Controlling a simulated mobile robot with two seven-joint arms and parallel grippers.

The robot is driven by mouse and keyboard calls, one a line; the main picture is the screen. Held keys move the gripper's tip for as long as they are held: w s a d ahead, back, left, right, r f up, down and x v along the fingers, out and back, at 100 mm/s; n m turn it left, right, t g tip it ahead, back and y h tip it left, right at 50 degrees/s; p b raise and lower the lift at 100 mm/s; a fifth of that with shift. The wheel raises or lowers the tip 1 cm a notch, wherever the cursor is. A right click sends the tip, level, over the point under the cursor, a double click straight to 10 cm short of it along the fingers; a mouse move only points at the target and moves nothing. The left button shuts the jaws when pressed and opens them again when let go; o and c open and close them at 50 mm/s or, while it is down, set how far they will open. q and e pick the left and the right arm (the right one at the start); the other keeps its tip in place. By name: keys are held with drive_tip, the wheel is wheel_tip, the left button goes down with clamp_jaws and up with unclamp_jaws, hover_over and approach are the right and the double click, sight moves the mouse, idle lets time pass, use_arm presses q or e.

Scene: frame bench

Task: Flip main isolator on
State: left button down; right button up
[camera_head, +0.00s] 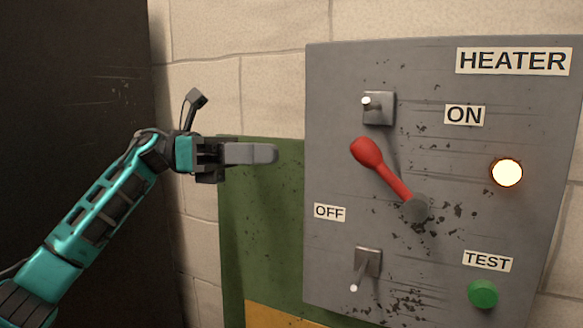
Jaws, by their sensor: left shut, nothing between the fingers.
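A grey panel (450,250) labelled HEATER fills the right of the head view. Its red-handled lever (383,170) pivots on a dark hub and points up and to the left, between the ON label (464,115) above right and the OFF label (330,213) below left. A round lamp (507,173) at the right glows. My left gripper (272,153) is shut and empty, left of the panel and apart from the lever, with its fingers pointing right. My right gripper is not in view.
Small toggle switches sit above (377,107) and below (367,263) the lever. A green button (483,294) sits under the TEST label (487,261). A green board (262,225) is behind my gripper. A dark upright surface (75,110) stands at the left.

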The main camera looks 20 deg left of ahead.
sight(385, 173)
use_arm(q)
drive_tip(key=shift+s+a+r, duration=0.1)
drive_tip(key=shift+a+r, duration=0.05)
drive_tip(key=shift+a, duration=0.65)
drive_tip(key=shift+s+a+r, duration=0.1)
drive_tip(key=shift+a+r, duration=0.05)
drive_tip(key=shift+a, duration=0.6)
drive_tip(key=shift+f, duration=0.1)
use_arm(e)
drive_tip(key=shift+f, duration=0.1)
use_arm(q)
drive_tip(key=d+f+n+t+h+b, duration=0.1)
drive_tip(key=d+f+t+h+b, duration=0.1)
drive_tip(key=f, duration=0.4)
drive_tip(key=d+f+n+t+h+b, duration=0.1)
drive_tip(key=d+f+t+h+b, duration=0.1)
drive_tip(key=f+h+b, duration=0.3)
drive_tip(key=shift+s+d+f+t+h, duration=0.35)
drive_tip(key=shift+d+f+h, duration=0.2)
drive_tip(key=shift+f, duration=0.3)
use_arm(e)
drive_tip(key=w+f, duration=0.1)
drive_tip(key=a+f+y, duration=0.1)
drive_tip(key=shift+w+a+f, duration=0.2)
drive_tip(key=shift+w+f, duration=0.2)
